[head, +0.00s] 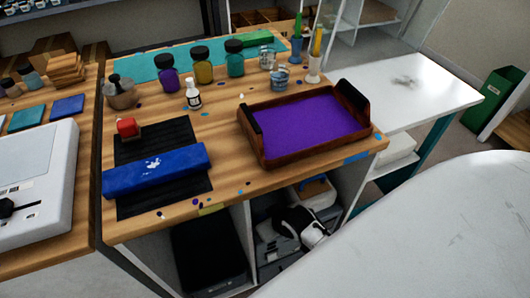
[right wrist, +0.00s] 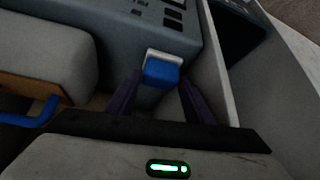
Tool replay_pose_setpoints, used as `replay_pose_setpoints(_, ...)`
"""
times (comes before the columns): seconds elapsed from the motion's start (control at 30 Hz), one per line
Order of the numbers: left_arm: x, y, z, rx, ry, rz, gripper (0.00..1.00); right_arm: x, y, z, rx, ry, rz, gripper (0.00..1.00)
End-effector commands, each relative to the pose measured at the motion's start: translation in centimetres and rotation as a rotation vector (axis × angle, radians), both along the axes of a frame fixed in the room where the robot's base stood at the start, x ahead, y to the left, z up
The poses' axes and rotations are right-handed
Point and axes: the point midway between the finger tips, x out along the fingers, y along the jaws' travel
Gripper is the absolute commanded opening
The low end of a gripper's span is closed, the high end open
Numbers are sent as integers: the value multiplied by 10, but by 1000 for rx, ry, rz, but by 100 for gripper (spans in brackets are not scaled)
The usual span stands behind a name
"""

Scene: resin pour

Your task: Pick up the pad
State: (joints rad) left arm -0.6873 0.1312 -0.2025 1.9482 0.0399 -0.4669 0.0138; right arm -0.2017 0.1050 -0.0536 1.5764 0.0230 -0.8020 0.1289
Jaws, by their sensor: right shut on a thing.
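A small blue block with a pale upper edge (right wrist: 161,72), which looks like the pad, sits between the dark fingers of my right gripper (right wrist: 160,96) in the right wrist view. The gripper is shut on it. The block's lower part is dim and partly hidden. In the head view my right gripper (head: 312,236) shows as a black and white shape inside the shelf under the wooden table; the block cannot be made out there. My left gripper is in neither view.
A grey device with dark buttons (right wrist: 110,35) and a pale, brown-based item (right wrist: 45,55) crowd the shelf beside the gripper. A pale shelf wall (right wrist: 217,70) stands close on the right. Above, the wooden table (head: 235,185) holds a purple-filled tray (head: 258,150) and several jars.

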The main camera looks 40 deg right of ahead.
Motion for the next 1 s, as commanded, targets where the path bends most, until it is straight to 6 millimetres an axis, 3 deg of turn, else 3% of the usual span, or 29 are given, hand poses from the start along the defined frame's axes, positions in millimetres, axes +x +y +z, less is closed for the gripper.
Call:
replay_pose_setpoints(0.33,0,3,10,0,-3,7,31,1,0,39,0,-3,0,25)
replay_pose_setpoints(0.57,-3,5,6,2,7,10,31,-56,2,33,0,5,0,25)
replay_pose_setpoints(0.8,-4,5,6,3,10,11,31,-126,5,34,1,6,-1,25)
replay_pose_setpoints(1.0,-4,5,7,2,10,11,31,-163,6,34,1,2,-1,25)
